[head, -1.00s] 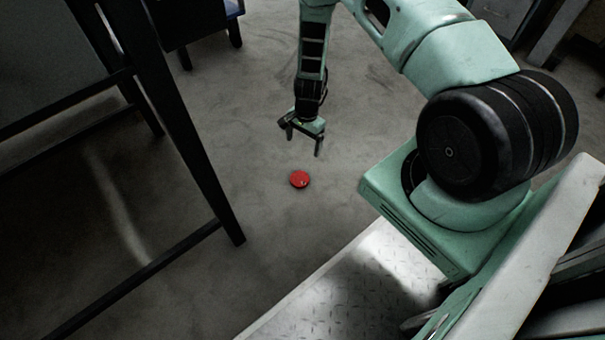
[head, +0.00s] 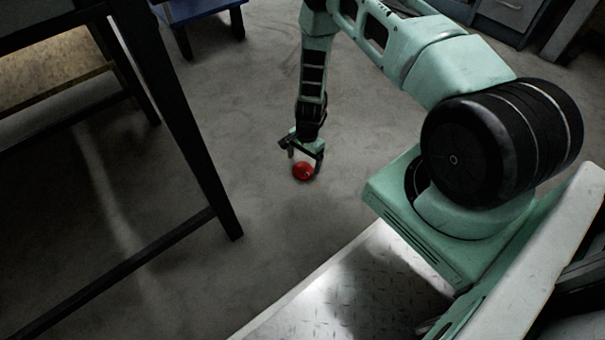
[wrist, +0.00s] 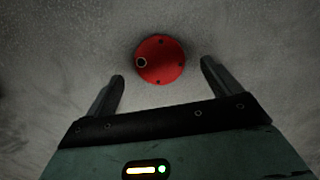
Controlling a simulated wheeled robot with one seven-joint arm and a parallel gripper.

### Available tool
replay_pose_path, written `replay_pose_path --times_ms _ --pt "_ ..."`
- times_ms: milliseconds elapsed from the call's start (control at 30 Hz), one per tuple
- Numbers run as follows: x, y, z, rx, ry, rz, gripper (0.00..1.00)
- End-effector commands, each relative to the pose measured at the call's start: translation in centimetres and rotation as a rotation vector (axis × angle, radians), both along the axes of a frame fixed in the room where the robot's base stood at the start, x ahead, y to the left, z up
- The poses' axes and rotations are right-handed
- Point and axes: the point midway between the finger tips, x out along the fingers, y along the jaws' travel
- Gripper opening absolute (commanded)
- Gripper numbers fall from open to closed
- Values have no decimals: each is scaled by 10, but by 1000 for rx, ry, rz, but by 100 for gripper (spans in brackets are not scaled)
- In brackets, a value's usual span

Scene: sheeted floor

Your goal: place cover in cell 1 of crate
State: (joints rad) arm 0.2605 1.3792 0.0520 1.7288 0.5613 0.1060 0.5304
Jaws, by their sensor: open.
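The cover is a round red disc (head: 302,172) lying on the grey floor. In the wrist view the red cover (wrist: 161,60) shows small dark holes and one ringed hole at its left. My gripper (head: 304,157) is open and low over the floor, right at the cover. In the wrist view the two fingers of my gripper (wrist: 162,78) stand apart, to the left and right of the cover, which lies mostly beyond the fingertips. I cannot tell whether they touch the floor. No crate can be made out in either view.
A dark-legged table or frame (head: 190,130) stands at the left, close to the arm's working space. A blue piece of furniture (head: 205,8) stands at the back. Grey cabinets (head: 510,15) are at the upper right. The floor around the cover is clear.

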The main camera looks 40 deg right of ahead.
Motion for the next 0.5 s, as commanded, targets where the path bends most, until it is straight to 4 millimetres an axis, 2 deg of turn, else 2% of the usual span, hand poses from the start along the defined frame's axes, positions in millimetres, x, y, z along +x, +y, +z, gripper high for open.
replay_pose_path --times_ms 33,167,467,500 --pt "-1 1 -13 1 0 0 90" --pt "-1 4 -30 0 0 0 90" --pt "-1 4 -31 0 0 0 90" --pt "-1 4 -31 0 0 0 79"
